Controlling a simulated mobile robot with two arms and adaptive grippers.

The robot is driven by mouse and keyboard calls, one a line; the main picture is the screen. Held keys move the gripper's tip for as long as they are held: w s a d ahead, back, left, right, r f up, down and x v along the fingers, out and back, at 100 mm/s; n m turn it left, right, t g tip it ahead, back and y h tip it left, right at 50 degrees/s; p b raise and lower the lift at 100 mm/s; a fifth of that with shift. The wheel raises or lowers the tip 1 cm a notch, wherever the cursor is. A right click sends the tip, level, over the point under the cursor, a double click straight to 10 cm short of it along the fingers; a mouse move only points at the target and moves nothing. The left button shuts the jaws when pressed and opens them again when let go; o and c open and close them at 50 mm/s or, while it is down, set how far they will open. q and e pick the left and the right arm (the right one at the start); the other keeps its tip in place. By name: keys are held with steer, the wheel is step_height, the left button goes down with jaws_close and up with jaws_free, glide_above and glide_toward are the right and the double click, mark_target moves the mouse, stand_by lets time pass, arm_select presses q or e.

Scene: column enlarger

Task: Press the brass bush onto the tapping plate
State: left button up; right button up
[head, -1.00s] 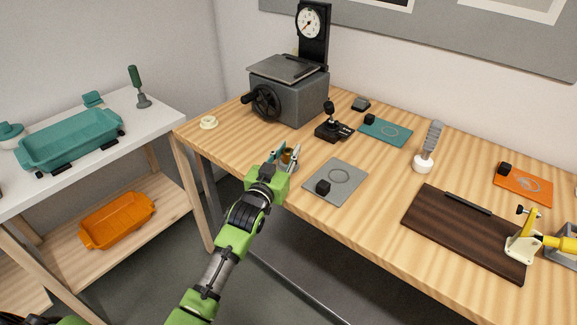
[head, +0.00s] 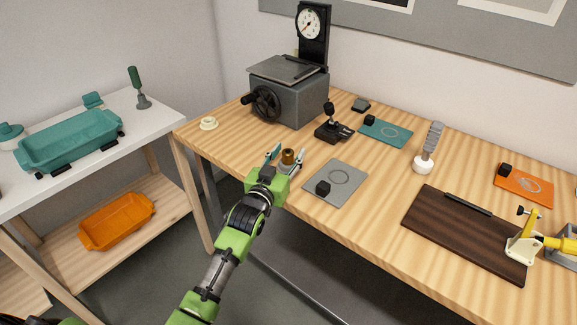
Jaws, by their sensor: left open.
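A small brass-brown bush (head: 287,157) stands near the front edge of the wooden bench. My left gripper (head: 284,161) is open, its fingers spread to either side of the bush in the head view; I cannot tell whether they touch it. The lower part of the bush is hidden by the gripper. Three flat plates, each with a ring mark and a black block, lie on the bench: a grey one (head: 348,191) just right of the gripper, a teal one (head: 399,136) behind, and an orange one (head: 535,191) at right. I cannot tell which is the tapping plate. My right gripper is not in view.
A grey machine with a handwheel (head: 288,97) and dial gauge (head: 309,23) stands behind. A small black lever device (head: 331,130), a grey-handled tool (head: 430,150), a dark board (head: 455,230) and a yellow-handled clamp (head: 530,243) are on the bench. A teal tray (head: 70,143) sits on the left table.

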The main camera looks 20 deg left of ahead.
arm_select(q)
steer(key=shift+s+p, duration=0.85)
steer(key=shift+s, duration=0.4)
steer(key=shift+s+a+p, duration=0.1)
steer(key=shift+s+p, duration=1.4)
steer(key=shift+s, duration=1.25)
steer(key=shift+s, duration=0.1)
